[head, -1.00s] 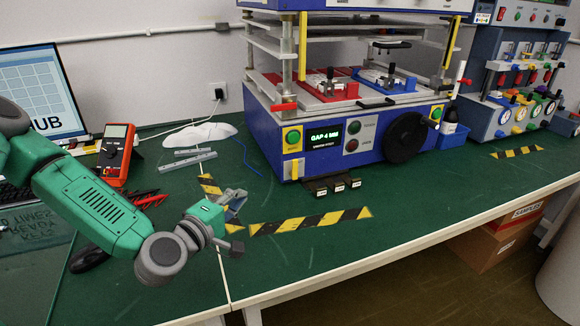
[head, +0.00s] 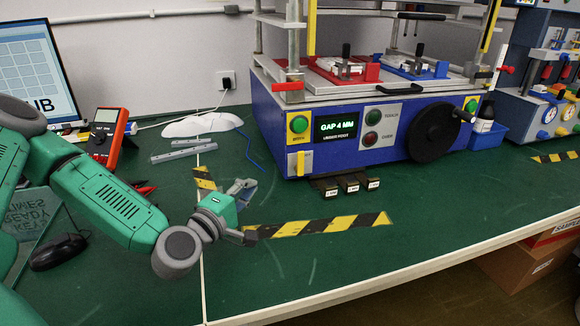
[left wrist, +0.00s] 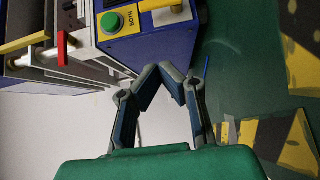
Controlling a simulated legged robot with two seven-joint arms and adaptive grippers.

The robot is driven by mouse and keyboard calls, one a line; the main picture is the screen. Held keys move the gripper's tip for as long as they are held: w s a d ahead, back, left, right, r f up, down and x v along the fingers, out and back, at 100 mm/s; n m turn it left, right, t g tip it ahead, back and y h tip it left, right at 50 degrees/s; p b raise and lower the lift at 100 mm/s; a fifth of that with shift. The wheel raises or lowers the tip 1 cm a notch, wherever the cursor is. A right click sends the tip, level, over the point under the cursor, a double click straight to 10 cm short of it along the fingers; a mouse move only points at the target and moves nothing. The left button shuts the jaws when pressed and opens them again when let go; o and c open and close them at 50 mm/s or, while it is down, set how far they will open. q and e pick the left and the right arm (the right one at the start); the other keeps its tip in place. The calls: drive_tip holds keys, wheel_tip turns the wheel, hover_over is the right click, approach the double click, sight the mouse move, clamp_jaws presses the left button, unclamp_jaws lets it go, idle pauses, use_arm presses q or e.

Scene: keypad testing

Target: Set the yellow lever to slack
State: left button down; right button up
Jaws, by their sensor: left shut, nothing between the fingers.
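The yellow lever (head: 300,162) is on the front left of the blue machine (head: 340,145), below the green round button (head: 299,124). The lever's yellow part (left wrist: 160,4) shows at the top edge there, partly cut off. My right gripper is not seen.
Three small dark labelled blocks (head: 350,184) lie at the machine's foot. A black handwheel (head: 433,132) is on its front right. A screen reads GAP 4 MM (head: 336,127). Yellow-black tape (head: 330,224) marks the table. A red multimeter (head: 107,135) stands left.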

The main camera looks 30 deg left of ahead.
use_arm(q)
drive_tip(key=shift+d, duration=0.15)
drive_tip(key=shift+w, duration=0.2)
drive_tip(key=shift+w+d, duration=0.1)
drive_tip(key=shift+w, duration=0.3)
drive_tip(key=b, duration=0.1)
approach(299, 162)
drive_tip(key=w+a, duration=0.4)
drive_tip(key=a, duration=0.1)
drive_tip(key=w+d, duration=0.1)
drive_tip(key=w+d+b, duration=0.1)
drive_tip(key=w, duration=0.1)
drive_tip(key=shift+d, duration=0.1)
drive_tip(key=shift+w+d+r, duration=0.15)
drive_tip(key=shift+w+d, duration=0.2)
drive_tip(key=shift+d, duration=0.05)
drive_tip(key=shift+a, duration=0.1)
